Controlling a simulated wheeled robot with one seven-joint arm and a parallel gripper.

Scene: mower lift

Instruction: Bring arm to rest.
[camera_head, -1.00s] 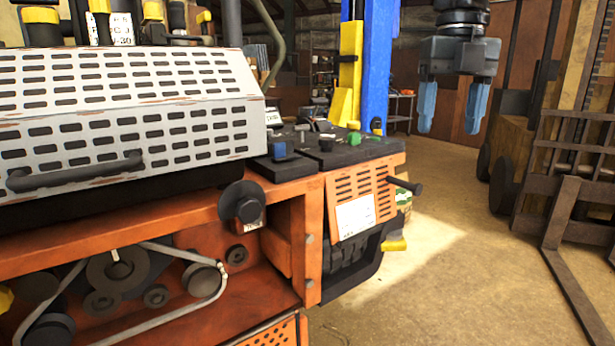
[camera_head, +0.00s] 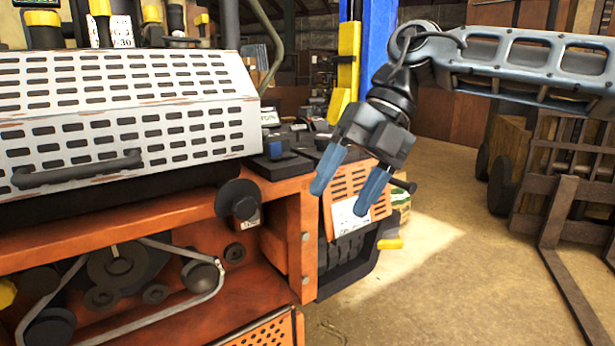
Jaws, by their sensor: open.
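My gripper (camera_head: 343,202) is in the middle of the head view, tilted down and to the left. Its two blue fingers are spread apart with nothing between them. It is in front of the right end of the orange machine (camera_head: 308,241) and hides part of the slotted orange panel with a white label (camera_head: 350,215). I cannot tell whether it touches the panel. My arm comes in from the right edge at the top and reaches left to the wrist.
A perforated white cover (camera_head: 120,110) with a dark handle (camera_head: 78,170) is at the left. A blue post (camera_head: 378,50) and a yellow post (camera_head: 349,55) stand behind my gripper. A forklift (camera_head: 560,200) stands at the right. The floor (camera_head: 460,270) between is clear.

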